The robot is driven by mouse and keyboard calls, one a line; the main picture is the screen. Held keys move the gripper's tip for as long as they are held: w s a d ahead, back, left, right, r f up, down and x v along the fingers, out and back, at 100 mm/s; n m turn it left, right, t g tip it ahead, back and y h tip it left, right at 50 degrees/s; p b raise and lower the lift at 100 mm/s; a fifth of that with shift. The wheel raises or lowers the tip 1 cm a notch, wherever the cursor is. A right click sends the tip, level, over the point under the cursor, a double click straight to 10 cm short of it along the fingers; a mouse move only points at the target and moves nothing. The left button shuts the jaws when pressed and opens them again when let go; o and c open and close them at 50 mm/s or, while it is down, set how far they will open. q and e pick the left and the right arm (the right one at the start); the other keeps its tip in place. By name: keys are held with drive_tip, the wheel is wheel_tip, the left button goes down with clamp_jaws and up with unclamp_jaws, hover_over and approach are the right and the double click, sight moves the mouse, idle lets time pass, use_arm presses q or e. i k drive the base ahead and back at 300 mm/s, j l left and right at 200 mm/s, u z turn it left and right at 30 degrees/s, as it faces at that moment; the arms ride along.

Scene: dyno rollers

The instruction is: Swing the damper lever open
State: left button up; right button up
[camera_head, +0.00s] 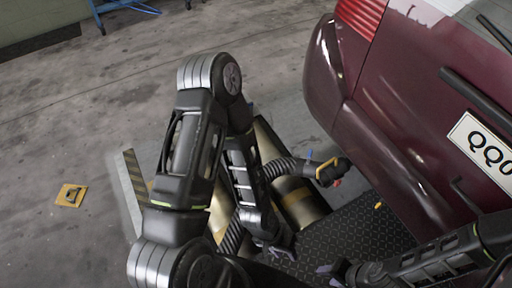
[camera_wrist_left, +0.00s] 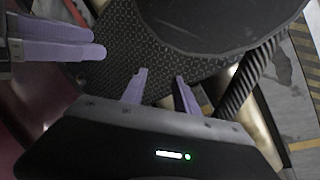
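The damper lever cannot be picked out for certain. A ribbed grey hose (camera_head: 290,168) ends in a dark nozzle near the car's bumper, with a yellow-orange handle (camera_head: 326,167), a small blue piece (camera_head: 309,155) and a red piece (camera_head: 337,182) there. My left gripper (camera_head: 280,250) is low over the dark tread plate, below and apart from the nozzle. In the left wrist view its two purple fingers (camera_wrist_left: 160,77) are apart with nothing between them. My right gripper (camera_head: 333,272) is to its right; its purple fingers (camera_wrist_left: 98,42) show a gap in the left wrist view.
A maroon car (camera_head: 400,100) fills the right side. Dark tread plate (camera_head: 350,235) lies under the grippers, beside metallic rollers (camera_head: 300,202). A large dark round shape (camera_wrist_left: 220,18) and a ribbed hose (camera_wrist_left: 250,75) are close in the left wrist view. Floor at left is mostly clear.

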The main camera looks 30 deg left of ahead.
sight(309, 156)
drive_tip(key=u, duration=2.15)
drive_tip(key=i+l, duration=0.1)
drive_tip(key=l, duration=1.35)
drive_tip(key=i, duration=0.05)
